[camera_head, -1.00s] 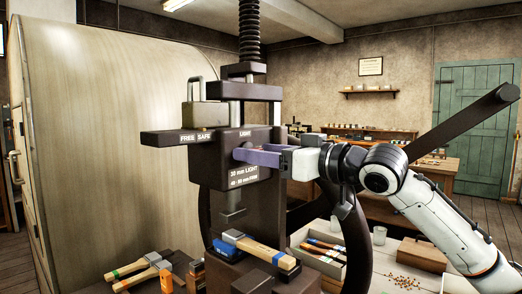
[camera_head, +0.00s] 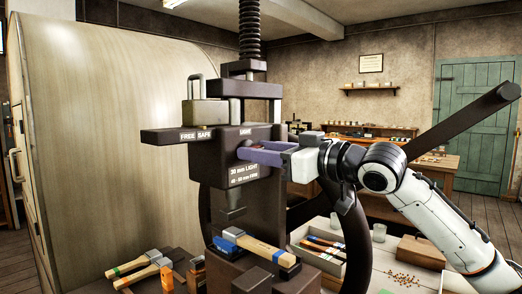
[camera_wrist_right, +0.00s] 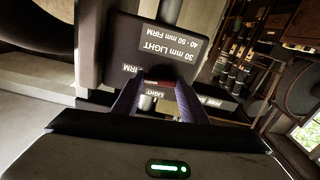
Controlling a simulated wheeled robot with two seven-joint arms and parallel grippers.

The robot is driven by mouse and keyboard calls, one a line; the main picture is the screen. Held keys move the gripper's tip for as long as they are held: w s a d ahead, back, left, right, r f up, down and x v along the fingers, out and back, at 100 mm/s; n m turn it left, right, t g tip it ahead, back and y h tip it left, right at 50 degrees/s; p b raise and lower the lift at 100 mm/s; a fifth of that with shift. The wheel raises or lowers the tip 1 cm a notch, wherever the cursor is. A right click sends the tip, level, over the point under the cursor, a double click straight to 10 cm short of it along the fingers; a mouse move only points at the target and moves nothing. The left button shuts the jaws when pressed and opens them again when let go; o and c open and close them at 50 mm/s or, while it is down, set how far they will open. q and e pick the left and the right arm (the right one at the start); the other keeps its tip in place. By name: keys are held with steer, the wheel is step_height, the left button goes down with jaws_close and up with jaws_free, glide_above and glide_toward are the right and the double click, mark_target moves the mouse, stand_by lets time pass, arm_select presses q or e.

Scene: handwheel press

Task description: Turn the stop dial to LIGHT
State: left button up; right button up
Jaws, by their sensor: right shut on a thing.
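The stop dial is on the front of the dark press head (camera_head: 210,160), mostly hidden by my right gripper (camera_head: 242,152). The word LIGHT shows just above the fingertips in the head view. My right gripper's purple fingers are shut on the dial. In the right wrist view the fingertips (camera_wrist_right: 158,86) meet at the dark press face, with a small reddish piece (camera_wrist_right: 158,82) between them. LIGHT and FIRM labels show around them there. I cannot read which mark the dial points to. My left gripper is not in view.
A padlock-like block (camera_head: 206,112) sits on the bar marked FREE and SAFE. A wooden-handled tool (camera_head: 255,250) lies on the press bed below. Mallets (camera_head: 145,268) lie at the lower left, and a tool tray (camera_head: 318,252) stands at the right. A long dark lever (camera_head: 465,122) passes behind my right arm.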

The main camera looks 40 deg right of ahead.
arm_select(q)
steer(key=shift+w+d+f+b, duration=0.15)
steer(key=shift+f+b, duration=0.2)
steer(key=shift+b, duration=0.3)
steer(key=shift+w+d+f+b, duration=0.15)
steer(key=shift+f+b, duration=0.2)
steer(key=shift+b, duration=0.25)
arm_select(e)
steer(key=n, duration=1.6)
steer(key=shift+f+n, duration=0.1)
steer(key=shift+n, duration=0.2)
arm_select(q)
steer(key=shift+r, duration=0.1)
arm_select(e)
steer(key=o, duration=1)
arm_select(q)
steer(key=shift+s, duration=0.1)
arm_select(e)
steer(key=shift+o, duration=0.2)
